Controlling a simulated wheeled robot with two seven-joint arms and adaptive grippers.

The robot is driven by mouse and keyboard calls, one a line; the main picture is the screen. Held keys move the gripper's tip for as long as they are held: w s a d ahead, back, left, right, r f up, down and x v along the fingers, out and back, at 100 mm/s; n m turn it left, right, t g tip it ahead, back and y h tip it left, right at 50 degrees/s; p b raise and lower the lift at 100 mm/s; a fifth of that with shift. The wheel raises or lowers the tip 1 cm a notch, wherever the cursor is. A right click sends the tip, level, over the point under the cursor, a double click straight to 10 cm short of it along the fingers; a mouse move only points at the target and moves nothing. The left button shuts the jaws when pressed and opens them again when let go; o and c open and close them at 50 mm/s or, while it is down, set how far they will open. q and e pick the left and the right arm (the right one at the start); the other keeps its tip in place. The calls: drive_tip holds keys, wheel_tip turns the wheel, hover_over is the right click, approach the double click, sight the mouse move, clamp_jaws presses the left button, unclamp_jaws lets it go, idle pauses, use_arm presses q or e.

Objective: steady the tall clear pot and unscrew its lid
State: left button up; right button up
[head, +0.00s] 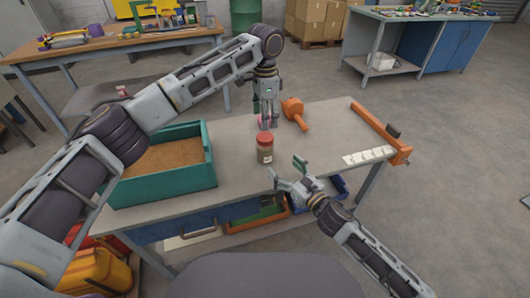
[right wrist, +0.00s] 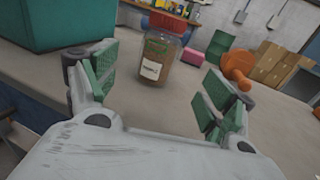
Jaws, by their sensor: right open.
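The tall clear pot (head: 264,154) stands upright on the grey workbench, with brown contents, a pale label and a red lid (head: 264,139) on top. In the right wrist view the pot (right wrist: 160,64) stands ahead, between my open fingers but beyond their tips. My right gripper (head: 286,170) is open and empty, just in front of the pot and apart from it. My left gripper (head: 267,118) points down behind the pot, close to a pink thing (head: 260,121); its finger opening is too small to judge. It does not appear to touch the pot.
A teal bin of brown grain (head: 213,164) stands on the bench's left. An orange mallet-like tool (head: 294,110) lies behind the pot to the right. An orange bar (head: 378,128) and a white marked strip (head: 368,156) edge the right side. Bare bench lies right of the pot.

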sight(265, 148)
drive_tip(key=shift+x, duration=5.9)
drive_tip(key=shift+c, duration=0.3)
drive_tip(key=c, duration=1.7)
use_arm(q)
drive_tip(key=shift+w+a+r, duration=0.1)
drive_tip(key=shift+r, duration=0.15)
use_arm(e)
clamp_jaws()
use_arm(q)
drive_tip(key=shift+a, duration=0.1)
drive_tip(key=m, duration=0.5)
drive_tip(key=shift+f, duration=0.15)
drive_tip(key=m, duration=0.6)
drive_tip(key=shift+f, duration=0.1)
drive_tip(key=m, duration=0.5)
drive_tip(key=shift+d+m, duration=0.2)
drive_tip(key=shift+m, duration=0.2)
drive_tip(key=m, duration=0.5)
drive_tip(key=shift+m, duration=0.3)
